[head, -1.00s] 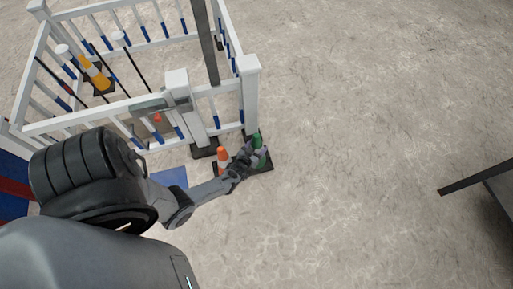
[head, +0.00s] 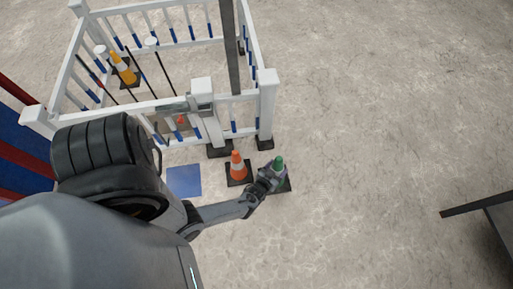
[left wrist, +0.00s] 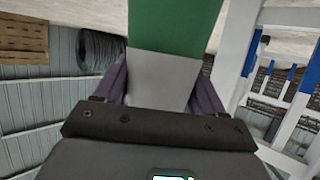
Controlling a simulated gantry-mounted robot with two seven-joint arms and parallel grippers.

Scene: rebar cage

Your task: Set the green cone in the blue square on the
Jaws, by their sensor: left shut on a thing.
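The green cone (head: 279,164) has a pale band and a dark square base. It stands right of an orange cone in the head view. My left gripper (head: 268,179) is shut on the green cone. In the left wrist view the green cone (left wrist: 172,35) fills the space between the fingers (left wrist: 160,92), which press on its pale band. Whether its base touches the floor is unclear. The blue square (head: 184,181) lies flat on the floor to the left, partly beside my forearm, and looks empty. My right gripper is not seen.
An orange cone (head: 237,168) on a black base stands between the blue square and the green cone. A white railing enclosure (head: 268,100) with blue bands rises behind them. A yellow-orange cone (head: 122,68) is inside it. Open floor lies to the right.

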